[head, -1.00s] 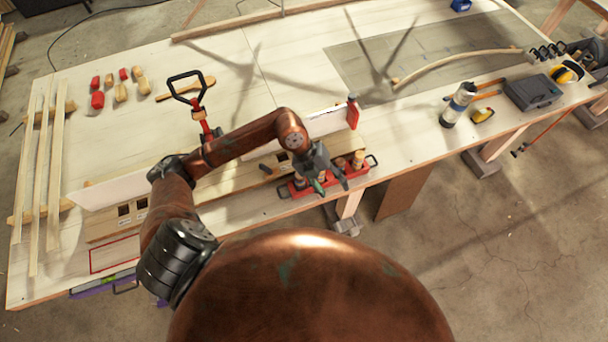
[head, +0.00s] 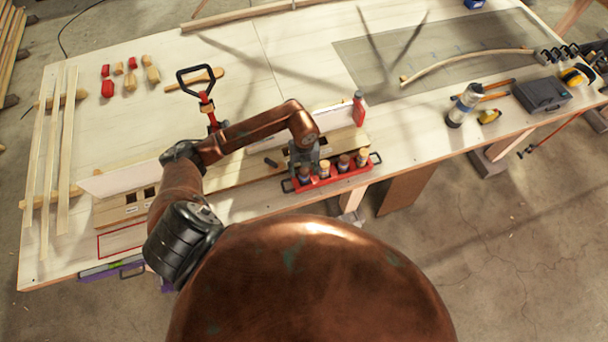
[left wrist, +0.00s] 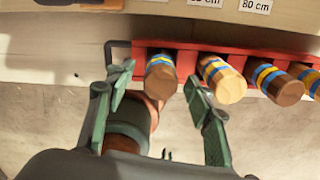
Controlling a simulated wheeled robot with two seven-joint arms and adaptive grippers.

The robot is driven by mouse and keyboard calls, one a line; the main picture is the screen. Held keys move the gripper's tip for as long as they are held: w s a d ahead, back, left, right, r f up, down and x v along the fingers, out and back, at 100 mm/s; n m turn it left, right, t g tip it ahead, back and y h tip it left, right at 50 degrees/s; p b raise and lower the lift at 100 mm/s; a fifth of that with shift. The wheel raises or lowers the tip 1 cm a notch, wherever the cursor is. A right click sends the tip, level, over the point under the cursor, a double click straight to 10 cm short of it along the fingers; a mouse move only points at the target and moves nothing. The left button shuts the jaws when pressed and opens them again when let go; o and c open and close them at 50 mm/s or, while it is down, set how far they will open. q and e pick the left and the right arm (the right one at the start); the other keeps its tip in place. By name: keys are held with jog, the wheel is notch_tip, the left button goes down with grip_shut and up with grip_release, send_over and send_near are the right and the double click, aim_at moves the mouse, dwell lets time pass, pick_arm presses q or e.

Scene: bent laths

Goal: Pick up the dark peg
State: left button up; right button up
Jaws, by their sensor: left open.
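A red rack (head: 330,183) at the near edge of the bench holds several upright pegs with blue and yellow bands. In the left wrist view, a dark brown peg (left wrist: 287,89) is third from the left, beside a pale peg (left wrist: 226,84). A medium brown peg (left wrist: 160,76) is at the rack's left end. My left gripper (head: 303,168) is over that end, and partly hides the peg there in the head view. In the left wrist view, its fingers (left wrist: 158,86) are open, one on each side of the leftmost peg, with nothing gripped. My right gripper is not in view.
A long wooden board (head: 235,172) with a white upright strip lies behind the rack. A bottle (head: 463,105) and a grey box (head: 541,93) are at right. Bench space between rack and bottle is clear.

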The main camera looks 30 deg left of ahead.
pick_arm(q)
jog(key=shift+f, duration=0.15)
grip_shut()
dwell(0.5)
